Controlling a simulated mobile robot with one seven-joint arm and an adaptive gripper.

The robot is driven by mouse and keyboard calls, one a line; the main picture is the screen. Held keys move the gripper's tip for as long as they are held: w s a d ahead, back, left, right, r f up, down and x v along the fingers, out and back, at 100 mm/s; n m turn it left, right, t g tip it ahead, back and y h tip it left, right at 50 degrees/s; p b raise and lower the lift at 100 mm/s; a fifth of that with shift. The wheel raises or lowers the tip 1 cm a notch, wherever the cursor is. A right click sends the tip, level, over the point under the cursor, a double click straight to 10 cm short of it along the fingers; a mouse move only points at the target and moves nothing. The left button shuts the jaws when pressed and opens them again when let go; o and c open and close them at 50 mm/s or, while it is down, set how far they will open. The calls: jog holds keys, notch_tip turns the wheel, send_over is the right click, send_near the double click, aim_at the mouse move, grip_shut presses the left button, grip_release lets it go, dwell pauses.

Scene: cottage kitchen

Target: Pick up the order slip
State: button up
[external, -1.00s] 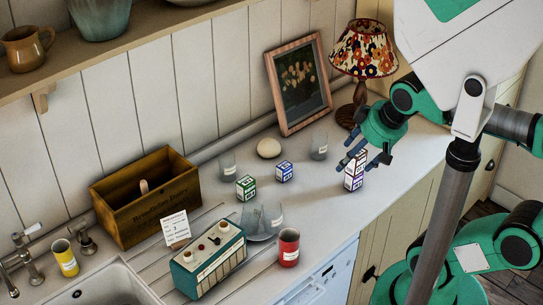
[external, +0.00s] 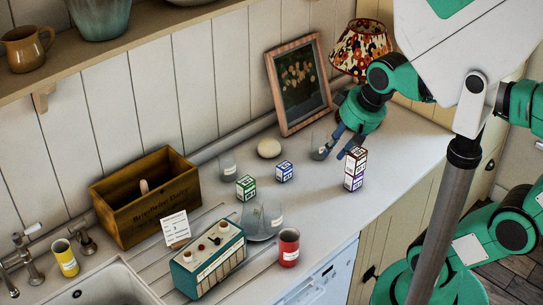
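The order slip (external: 175,229) is a small white card with dark print. It stands upright and slightly tilted in front of the wooden crate and behind the green radio-like box. My gripper (external: 335,152) is at the far right part of the counter, well away from the slip. Its fingers point down and are spread apart, beside a clear glass (external: 320,146) and the stacked boxes (external: 354,168). I cannot tell whether a finger touches the glass. Nothing shows held between the fingers.
A wooden crate (external: 125,218), a green box with knobs (external: 208,262), a red cup (external: 289,247), a yellow cup (external: 66,258) and a glass flask (external: 262,222) stand around the slip. Green (external: 246,188) and blue (external: 284,171) small boxes lie mid-counter. The sink (external: 95,288) is at front left.

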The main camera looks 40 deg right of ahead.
jog(key=w+a+f+m+g+y+p, duration=0.15)
jog(key=w+a+m, duration=0.4)
jog(key=w, duration=0.55)
jog(key=w+a+f+m+g+y+p, duration=0.15)
jog(key=w+a+m, duration=0.35)
jog(key=w, duration=0.6)
jog(key=w+a+f+m+g+y+p, duration=0.1)
jog(key=w+a+f+m+g, duration=0.2)
jog(key=w+a+f+m, duration=0.5)
jog(key=w+a+f, duration=0.6)
jog(key=f, duration=0.3)
jog(key=shift+w+f, duration=0.2)
jog(key=shift+w, duration=0.05)
send_over(177, 231)
jog(key=w+d, duration=0.1)
jog(key=d, duration=0.1)
notch_tip(177, 231, down, 8)
jog(key=shift+w+a, duration=0.2)
jog(key=shift+a, duration=0.05)
